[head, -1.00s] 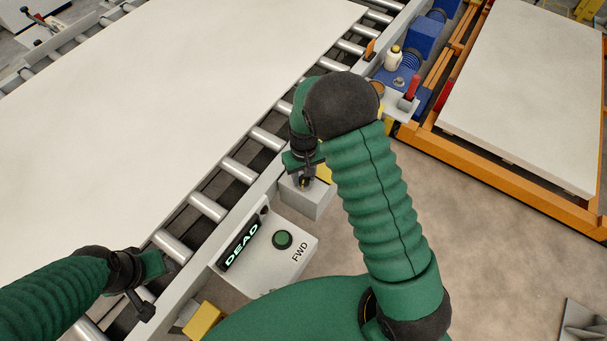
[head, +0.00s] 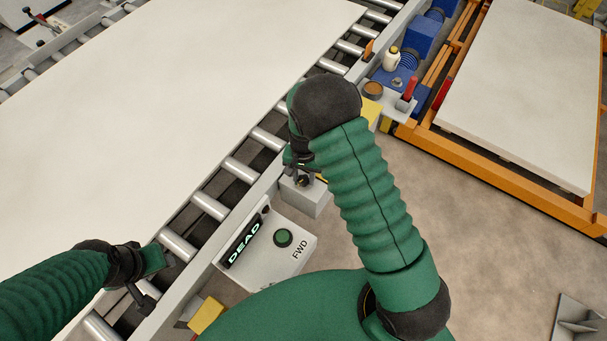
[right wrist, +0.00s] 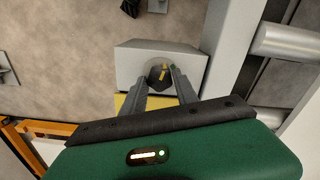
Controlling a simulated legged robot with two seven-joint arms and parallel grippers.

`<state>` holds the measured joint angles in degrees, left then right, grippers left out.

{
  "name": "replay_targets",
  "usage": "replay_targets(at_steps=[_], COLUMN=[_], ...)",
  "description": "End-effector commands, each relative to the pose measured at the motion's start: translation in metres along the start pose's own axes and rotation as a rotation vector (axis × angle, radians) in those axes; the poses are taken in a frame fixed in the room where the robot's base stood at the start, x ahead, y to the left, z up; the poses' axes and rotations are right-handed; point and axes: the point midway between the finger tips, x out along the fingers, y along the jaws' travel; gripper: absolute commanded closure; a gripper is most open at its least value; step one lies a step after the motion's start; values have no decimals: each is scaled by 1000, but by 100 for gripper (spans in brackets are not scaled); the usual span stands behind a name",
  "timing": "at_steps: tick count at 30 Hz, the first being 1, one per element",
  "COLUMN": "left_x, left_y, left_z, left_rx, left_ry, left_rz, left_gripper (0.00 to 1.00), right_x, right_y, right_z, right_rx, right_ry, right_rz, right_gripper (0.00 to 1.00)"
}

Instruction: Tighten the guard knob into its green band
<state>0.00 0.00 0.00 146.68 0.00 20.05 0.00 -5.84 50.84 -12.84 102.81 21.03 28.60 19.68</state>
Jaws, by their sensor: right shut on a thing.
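The guard knob (right wrist: 159,76) is a small dark knob with a yellow mark on a grey box (right wrist: 135,57), seen in the right wrist view. The box also shows in the head view (head: 309,201), beside the conveyor rail. My right gripper (right wrist: 160,72) is shut on the knob, with one finger on each side. In the head view my right gripper (head: 301,178) is partly hidden by its own wrist. No green band can be made out at the knob. My left gripper (head: 157,270) is over the conveyor edge at the lower left; its fingers are not clear.
A control panel (head: 265,265) with a green FWD button and a display reading DEAD sits in front of the box. A large pale sheet (head: 150,110) covers the rollers. An orange-framed pallet (head: 480,170) stands at right. Open floor lies between.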

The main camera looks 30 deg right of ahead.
Motion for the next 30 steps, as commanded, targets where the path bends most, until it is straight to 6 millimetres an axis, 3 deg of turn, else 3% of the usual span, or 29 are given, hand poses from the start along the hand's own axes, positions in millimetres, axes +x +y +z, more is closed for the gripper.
replay_targets(at_steps=[14, 15, 19, 20, 30], left_x=[0, 0, 0, -1, -1], left_y=[0, 0, 0, 0, 0], left_z=[0, 0, 0, 0, 0], left_rx=[0, 0, 0, 0, 0], left_ry=[0, 0, 0, 0, 0], left_rz=[0, 0, 0, 0, 0], left_gripper=[54, 54, 54, 54, 54], right_x=[2, 2, 1, 1, -3], right_y=[0, 0, 0, 0, 0], right_z=[3, 3, 2, 2, 1], right_rx=[19, 19, 19, 19, 19], right_ry=[-6, -6, -5, -4, -1], right_rz=[2, 2, 1, 1, 0], right_gripper=[100, 63, 46, 43, 43])
